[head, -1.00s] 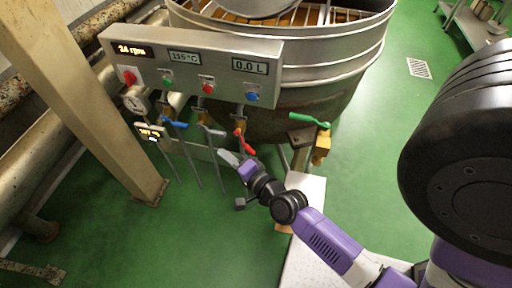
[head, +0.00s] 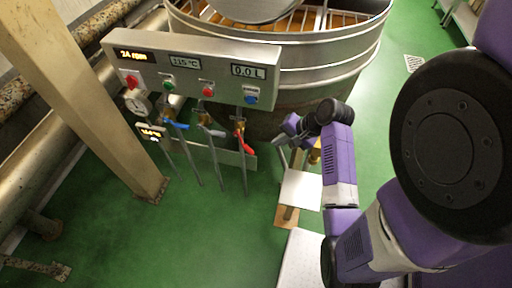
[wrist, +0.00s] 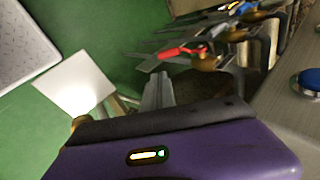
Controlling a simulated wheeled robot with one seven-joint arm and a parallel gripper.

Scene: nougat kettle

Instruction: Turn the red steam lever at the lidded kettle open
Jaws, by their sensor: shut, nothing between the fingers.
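The red steam lever (head: 246,143) sits on a brass valve under the control panel, the rightmost of three levers there. In the head view it slants down to the right. It also shows in the wrist view (wrist: 181,51), beyond my fingers. The lidded kettle (head: 340,68) stands behind the panel. My gripper (head: 277,141) is right of the red lever with a small gap between them. In the wrist view my fingers (wrist: 157,88) are together and empty, apart from the lever.
A blue lever (head: 175,125) and a grey lever (head: 214,132) stand left of the red one. The control panel (head: 190,72) overhangs them. A small white platform (head: 301,190) lies below my gripper. Green floor is open at the front left.

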